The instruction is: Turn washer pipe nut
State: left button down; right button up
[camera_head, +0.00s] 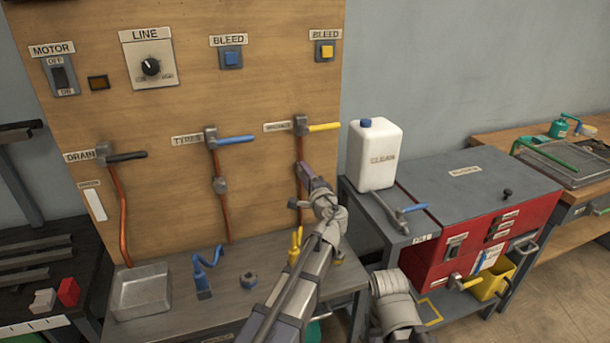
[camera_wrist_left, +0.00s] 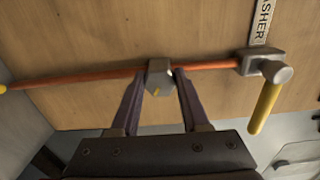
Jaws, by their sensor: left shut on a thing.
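The washer pipe (camera_head: 300,149) is a thin copper tube running down the wooden panel from the valve with the yellow lever (camera_head: 324,127). In the left wrist view the pipe (camera_wrist_left: 85,79) crosses sideways. The grey pipe nut (camera_wrist_left: 158,77), with a small yellow mark, sits on it between the dark fingers of my left gripper (camera_wrist_left: 160,72). The gripper is shut on the nut, one finger on each side. In the head view my left gripper (camera_head: 307,181) is at the pipe and hides the nut. My right gripper is not in view.
Pipes with black and blue levers (camera_head: 235,140) stand to the left. Below, a bench holds a metal tray (camera_head: 140,290), a blue-handled tool (camera_head: 203,275) and a loose grey fitting (camera_head: 249,280).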

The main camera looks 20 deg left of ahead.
pick_arm(q)
jog(key=shift+c, duration=1.9)
grip_release()
jog(key=v, duration=0.7)
jog(key=shift+s+d, duration=0.25)
jog(key=shift+s, duration=0.1)
jog(key=s+d+f+n+g+h+p, duration=0.25)
jog(key=s+f+n+g, duration=0.55)
jog(key=s+f, duration=0.55)
jog(key=s+d+f+g+h, duration=0.2)
jog(key=s+d+g+h, duration=0.1)
jog(key=s, duration=0.4)
jog(key=s+d+f+g+h+p, duration=0.1)
jog(key=s+d+f+g+h, duration=0.1)
jog(key=s+d, duration=0.4)
jog(key=shift+s+d+f+g+h, duration=0.2)
jog(key=shift+s+g+h, duration=0.45)
jog(key=shift+s+g, duration=0.5)
